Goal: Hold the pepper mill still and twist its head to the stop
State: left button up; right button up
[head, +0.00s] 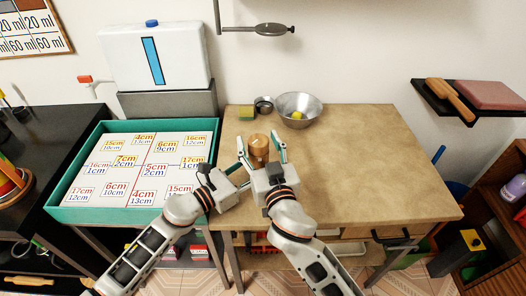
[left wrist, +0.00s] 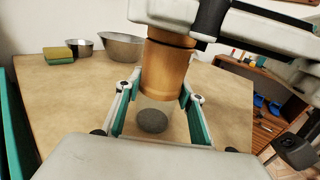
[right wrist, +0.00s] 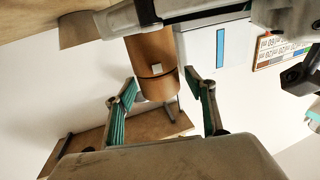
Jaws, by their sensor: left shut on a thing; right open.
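The wooden pepper mill (head: 258,146) is upright near the left front of the wooden table. In the left wrist view its brown body (left wrist: 166,72) stands between the fingers of my left gripper (left wrist: 160,112), which is shut on it low down.
A steel bowl (head: 312,101) with a yellow thing in it, a small metal cup (head: 263,105) and a sponge (head: 246,113) are at the table's back. A green-rimmed tray (head: 54,207) with printed labels lies left. The table's right side (head: 380,165) is clear.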

jog(key=v, duration=1.1)
jog(key=shift+s, duration=0.3)
jog(key=shift+y, duration=0.3)
jog(key=shift+w+d+n+g+y, duration=1.4)
jog(key=shift+d+n+y, duration=0.75)
jog(key=shift+y, duration=0.75)
jog(key=x, duration=0.7)
jog(key=f+x, duration=0.1)
jog(key=x, duration=0.3)
jog(key=shift+a, duration=0.35)
jog(key=c, duration=1.1)
